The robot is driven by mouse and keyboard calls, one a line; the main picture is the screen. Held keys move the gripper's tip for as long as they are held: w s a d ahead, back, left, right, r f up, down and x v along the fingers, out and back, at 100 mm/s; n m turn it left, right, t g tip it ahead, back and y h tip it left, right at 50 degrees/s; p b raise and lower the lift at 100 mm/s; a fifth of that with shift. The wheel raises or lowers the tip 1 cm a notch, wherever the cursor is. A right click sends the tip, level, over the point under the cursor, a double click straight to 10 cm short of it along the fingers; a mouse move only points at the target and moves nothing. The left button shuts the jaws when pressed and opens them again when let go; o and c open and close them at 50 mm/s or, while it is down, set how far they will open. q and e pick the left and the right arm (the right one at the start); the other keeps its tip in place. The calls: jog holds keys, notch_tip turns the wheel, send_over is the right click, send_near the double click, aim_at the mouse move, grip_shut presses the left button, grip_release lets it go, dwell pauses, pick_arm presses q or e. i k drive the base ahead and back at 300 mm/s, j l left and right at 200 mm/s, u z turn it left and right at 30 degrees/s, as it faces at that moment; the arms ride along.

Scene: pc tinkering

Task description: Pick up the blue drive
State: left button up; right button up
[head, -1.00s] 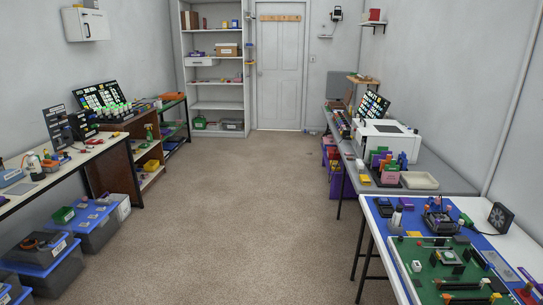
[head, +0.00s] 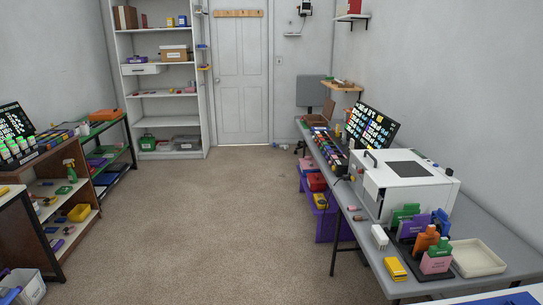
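A group of upright coloured blocks that look like drives stands on the grey bench at the right in the head view. It has a pink block (head: 436,263), an orange block (head: 426,239), a green block (head: 404,214) and a purple block (head: 413,228). A blue-violet piece (head: 441,222) shows behind the orange one, partly hidden; I cannot tell for certain that it is the blue drive. Neither of my grippers is in view.
The grey bench (head: 510,230) runs along the right wall. A white box-shaped machine (head: 408,185), a cream tray (head: 477,258) and a yellow block (head: 396,269) are near the blocks. Shelves (head: 75,200) stand at left. The carpeted floor (head: 220,230) between is clear.

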aim_at(313, 128)
jog(key=i+z, duration=0.1)
jog(key=i, duration=0.5)
jog(key=i+j, duration=0.1)
jog(key=i, duration=0.45)
jog(key=i+j+z, duration=0.15)
jog(key=i, duration=0.4)
jog(key=i+j+z, duration=0.1)
jog(key=i, duration=0.5)
jog(key=i+j+z, duration=0.35)
jog(key=i, duration=0.15)
jog(key=i+j+z, duration=0.3)
jog(key=i, duration=0.2)
jog(key=i+j, duration=0.05)
